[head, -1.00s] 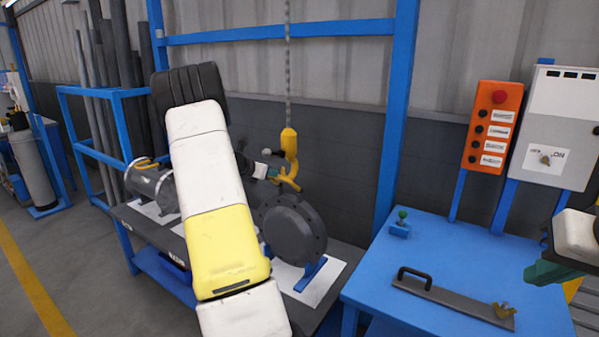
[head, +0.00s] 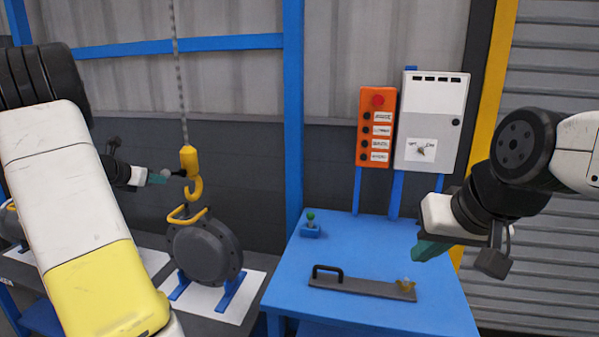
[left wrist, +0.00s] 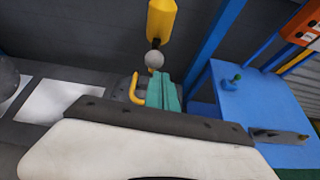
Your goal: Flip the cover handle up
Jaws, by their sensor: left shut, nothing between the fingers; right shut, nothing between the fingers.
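The round dark grey cover (head: 207,254) stands upright on blue supports on a white sheet. Its yellow handle (head: 184,216) juts out at the cover's top; it also shows in the left wrist view (left wrist: 135,91). A yellow hoist hook (head: 194,188) hangs from a chain just above the handle; whether they touch I cannot tell. My left gripper (head: 158,177) has teal fingers, shut and empty, left of the hook and above the handle. In the left wrist view its fingers (left wrist: 165,92) appear just right of the handle. My right gripper (head: 431,248) is shut and empty above the blue table.
The blue table (head: 350,250) carries a grey plate with a black handle (head: 365,286) and a small green-knobbed device (head: 310,226). An orange button panel (head: 377,127) and a grey switch box (head: 430,120) stand behind it. A blue post (head: 293,120) rises between the workbenches.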

